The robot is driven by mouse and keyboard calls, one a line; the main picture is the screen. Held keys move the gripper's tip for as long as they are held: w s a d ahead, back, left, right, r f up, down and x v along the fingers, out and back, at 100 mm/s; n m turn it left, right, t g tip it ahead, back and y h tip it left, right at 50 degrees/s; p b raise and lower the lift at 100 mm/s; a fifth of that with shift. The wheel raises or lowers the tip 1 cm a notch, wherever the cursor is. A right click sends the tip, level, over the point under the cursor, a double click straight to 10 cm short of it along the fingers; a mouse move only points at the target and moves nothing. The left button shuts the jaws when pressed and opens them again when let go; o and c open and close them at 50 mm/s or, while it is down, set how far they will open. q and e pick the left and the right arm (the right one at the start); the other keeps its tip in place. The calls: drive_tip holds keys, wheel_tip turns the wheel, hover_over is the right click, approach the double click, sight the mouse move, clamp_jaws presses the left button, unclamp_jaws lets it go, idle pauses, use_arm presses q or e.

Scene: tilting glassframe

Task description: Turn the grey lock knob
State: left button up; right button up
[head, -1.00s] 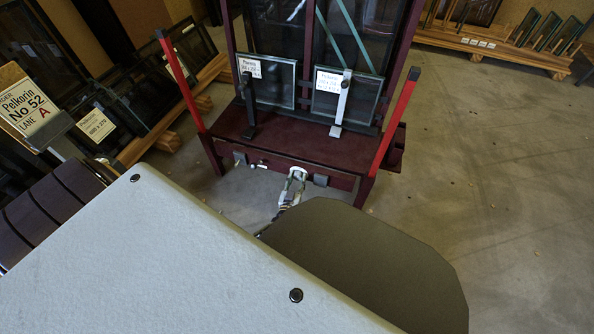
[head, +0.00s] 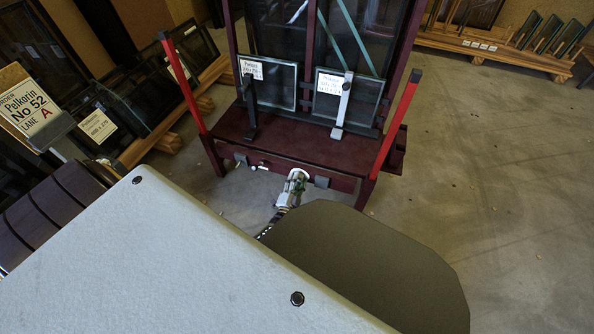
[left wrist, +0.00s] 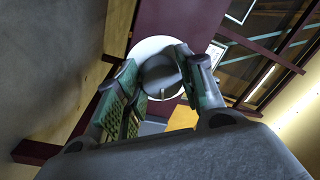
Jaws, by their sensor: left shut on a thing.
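The grey lock knob (left wrist: 161,74) shows in the left wrist view, in front of a round white plate (left wrist: 146,47) on the dark red frame. A short pale mark shows on the knob's face. My left gripper (left wrist: 157,68) has one green-padded finger on each side of the knob and is shut on it. In the head view my left gripper (head: 296,182) is at the front rail of the dark red glass rack (head: 290,145), and it hides the knob there. My right gripper is not in view.
Two small glass panes (head: 270,84) stand on the rack behind black and grey clamps. Red posts (head: 400,122) rise at both front corners. A sign and more glass racks stand at left.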

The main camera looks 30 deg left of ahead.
use_arm(q)
drive_tip(key=m+h, duration=0.1)
drive_tip(key=m, duration=1)
drive_tip(key=shift+r, duration=0.15)
idle(0.3)
drive_tip(key=o, duration=1)
drive_tip(key=shift+a, duration=0.1)
drive_tip(key=shift+d+f+n+g+y, duration=0.15)
drive_tip(key=shift+n+y, duration=0.1)
drive_tip(key=shift+n, duration=3.8)
drive_tip(key=shift+d+n+g+y, duration=0.1)
drive_tip(key=shift+n+g+y, duration=0.1)
drive_tip(key=shift+n, duration=3.8)
drive_tip(key=shift+d+f+n+g+y, duration=0.15)
drive_tip(key=shift+n+y, duration=0.1)
drive_tip(key=shift+n, duration=3.8)
drive_tip(key=shift+r+n, duration=0.15)
drive_tip(key=shift+n, duration=0.45)
